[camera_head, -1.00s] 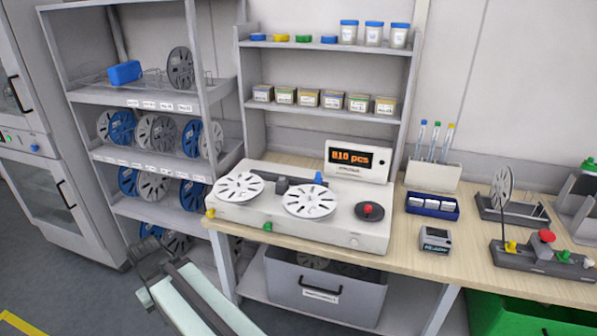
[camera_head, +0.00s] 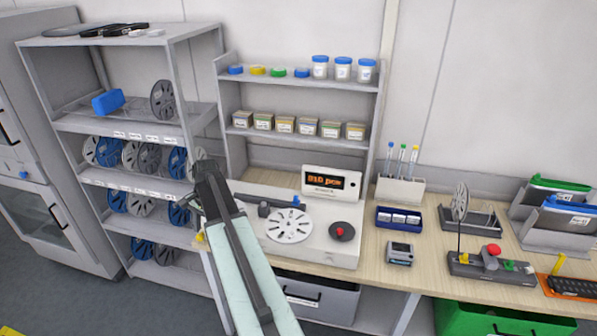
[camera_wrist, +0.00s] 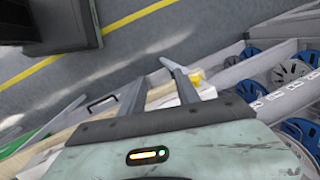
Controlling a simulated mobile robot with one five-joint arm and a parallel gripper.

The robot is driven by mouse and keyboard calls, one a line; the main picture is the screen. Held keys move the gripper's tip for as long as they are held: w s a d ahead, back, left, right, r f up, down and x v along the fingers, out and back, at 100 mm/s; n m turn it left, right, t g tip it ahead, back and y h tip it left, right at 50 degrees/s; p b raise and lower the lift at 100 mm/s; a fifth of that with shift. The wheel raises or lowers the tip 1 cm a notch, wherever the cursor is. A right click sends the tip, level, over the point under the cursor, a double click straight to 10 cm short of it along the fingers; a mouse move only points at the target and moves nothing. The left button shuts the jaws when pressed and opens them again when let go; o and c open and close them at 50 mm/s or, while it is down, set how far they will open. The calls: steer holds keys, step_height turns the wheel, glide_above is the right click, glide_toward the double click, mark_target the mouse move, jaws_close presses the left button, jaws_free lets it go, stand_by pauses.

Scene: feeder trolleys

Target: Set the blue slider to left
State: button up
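The blue slider (camera_head: 296,201) is a small blue knob at the right part of a dark rail on the white reel-counting machine (camera_head: 335,243), behind the front reel (camera_head: 289,225). My gripper (camera_head: 207,172) is raised at the machine's left end, left of the slider and apart from it. My arm hides the machine's left part and most of its left reel. In the wrist view, the two fingers of my gripper (camera_wrist: 157,78) stand apart with nothing between them. The slider cannot be made out there.
A display (camera_head: 331,183) stands behind the machine, and a red knob (camera_head: 341,232) is on its right. A shelf rack (camera_head: 150,128) with reels stands close on the left. A blue tray (camera_head: 399,219) and a small grey device (camera_head: 400,253) lie to the right.

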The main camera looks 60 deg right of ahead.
steer(key=s+d+r+m+t, duration=0.15)
steer(key=d+m, duration=0.25)
steer(key=d, duration=0.5)
steer(key=s+d+r+m+g, duration=0.1)
steer(key=s+d+m, duration=0.2)
steer(key=d, duration=0.7)
steer(key=m+t, duration=0.2)
steer(key=m, duration=0.7)
glide_toward(296, 196)
steer(key=b+x, duration=0.6)
steer(key=x, duration=0.2)
steer(key=shift+s+f, duration=0.1)
steer(key=shift+w+f+b, duration=0.25)
steer(key=shift+f+b, duration=0.05)
steer(key=shift+f, duration=0.1)
steer(key=shift+r, duration=0.1)
jaws_close()
